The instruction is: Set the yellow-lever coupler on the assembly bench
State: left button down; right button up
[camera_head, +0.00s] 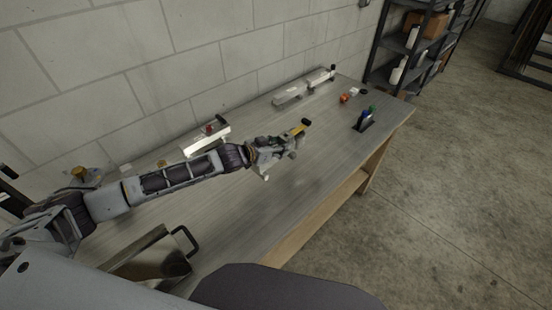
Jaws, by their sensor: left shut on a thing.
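My left arm reaches in from the left over the grey assembly bench (325,165). My left gripper (284,146) is shut on the yellow-lever coupler (299,130). The coupler's yellow lever with a dark tip shows beyond the fingers; most of its body is hidden by the gripper. A small pale end shows below the gripper. I cannot tell whether the coupler touches the bench top. My right gripper is not in view.
Orange and dark small items (345,98) and a pen holder (363,121) stand at the right. A handled metal box (155,258) is at the near left. The bench's right front is bare.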

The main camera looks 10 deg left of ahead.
aim_at(257, 171)
pick_arm(q)
jog(key=shift+w+f, duration=0.1)
jog(key=shift+f, duration=1.5)
jog(key=shift+f, duration=0.1)
jog(key=shift+f, duration=1.75)
jog(key=shift+f, duration=0.15)
jog(key=c, duration=0.9)
grip_release()
jog(key=shift+f, duration=0.1)
jog(key=shift+s, duration=0.2)
jog(key=shift+b+v, duration=0.4)
jog(key=shift+v, duration=5.6)
